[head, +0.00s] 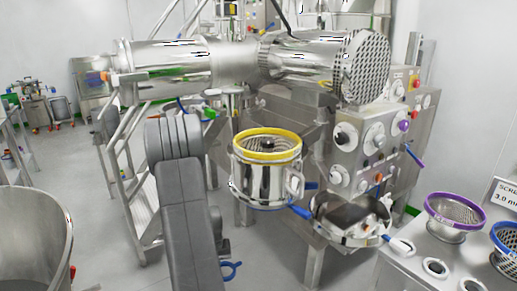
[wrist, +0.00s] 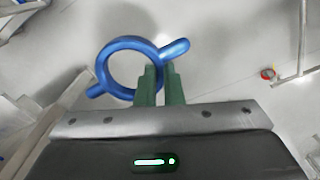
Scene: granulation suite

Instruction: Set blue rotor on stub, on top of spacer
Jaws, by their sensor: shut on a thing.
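My gripper (wrist: 160,72) is shut on the blue rotor (wrist: 102,68), a ring with two stubby arms. The green fingers pinch the ring's edge near one arm, and the rotor hangs over the floor. In the head view, the rotor (head: 232,267) shows low beside my grey arm, below and left of the mill housing; the fingers are hidden there. The steel housing (head: 255,182) has a yellow-rimmed screen (head: 270,157) seated in its open top. A small dark tip, apparently the stub (head: 267,146), shows in the middle. I cannot make out the spacer.
A steel table at right holds a purple-rimmed screen (head: 456,230) and a blue-rimmed screen (head: 505,250). A control box (head: 372,150) with knobs stands right of the housing. A steel drum (head: 35,235) is at far left, and steel stairs (head: 135,175) stand behind my arm.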

